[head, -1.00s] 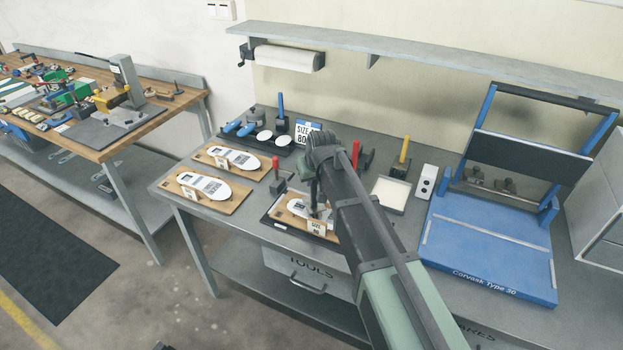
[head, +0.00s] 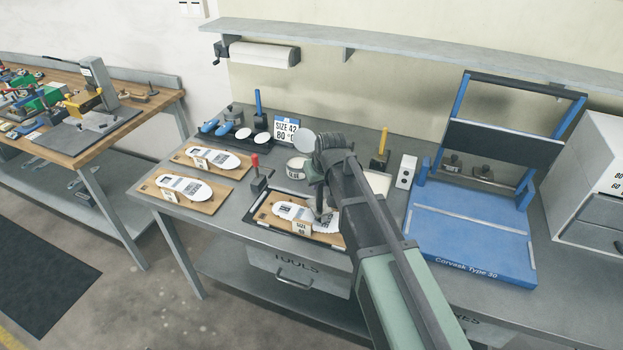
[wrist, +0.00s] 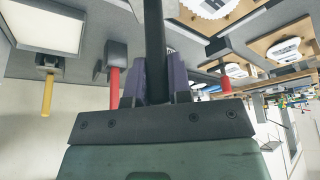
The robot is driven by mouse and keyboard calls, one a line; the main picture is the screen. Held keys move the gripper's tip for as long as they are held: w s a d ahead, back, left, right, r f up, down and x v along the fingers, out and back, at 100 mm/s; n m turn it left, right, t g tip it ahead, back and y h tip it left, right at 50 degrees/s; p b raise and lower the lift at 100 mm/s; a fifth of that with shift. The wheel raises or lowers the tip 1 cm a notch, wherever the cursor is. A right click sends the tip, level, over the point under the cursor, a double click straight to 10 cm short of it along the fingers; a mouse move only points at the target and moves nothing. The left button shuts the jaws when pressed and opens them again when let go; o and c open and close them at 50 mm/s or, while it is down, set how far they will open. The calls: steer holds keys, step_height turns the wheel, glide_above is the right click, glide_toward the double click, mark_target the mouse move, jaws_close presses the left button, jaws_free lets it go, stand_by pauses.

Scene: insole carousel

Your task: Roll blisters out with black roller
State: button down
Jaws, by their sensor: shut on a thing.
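My gripper (head: 320,185) is over the front middle of the workbench. In the wrist view, its purple jaws (wrist: 160,82) are shut on the dark shaft of the black roller (wrist: 155,35). In the head view, the roller's lower end (head: 323,214) is at the white insole (head: 289,211) on the front wooden board (head: 262,212). I cannot tell whether it presses on the surface. A "SIZE" card (head: 301,228) stands at the board's front edge. No blisters can be made out at this size.
Two more boards with insoles (head: 212,158) (head: 184,187) lie to the left. A red-handled tool (head: 255,162) stands behind the front board. A yellow-handled tool (head: 383,145), white box (head: 406,171) and blue press (head: 470,240) are to the right.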

steer(key=shift+s+d+f, duration=0.1)
steer(key=shift+s+d, duration=0.2)
steer(key=shift+d, duration=0.3)
steer(key=shift+s+d, duration=0.25)
steer(key=shift+d, duration=0.35)
steer(key=shift+s+d+f, duration=0.1)
steer(key=shift+s+d, duration=0.2)
steer(key=shift+d, duration=0.3)
steer(key=shift+r, duration=0.2)
steer(key=shift+w+a+f, duration=0.1)
steer(key=shift+w+a, duration=0.25)
steer(key=shift+a, duration=0.35)
steer(key=shift+w+a+f, duration=0.1)
steer(key=shift+w+a, duration=0.25)
steer(key=shift+a, duration=0.35)
steer(key=w+a, duration=0.3)
steer(key=a, duration=0.5)
steer(key=shift+w, duration=0.4)
steer(key=shift+a+r, duration=0.1)
step_height(320, 180, up, 6)
steer(key=p, duration=0.5)
steer(key=shift+p, duration=0.4)
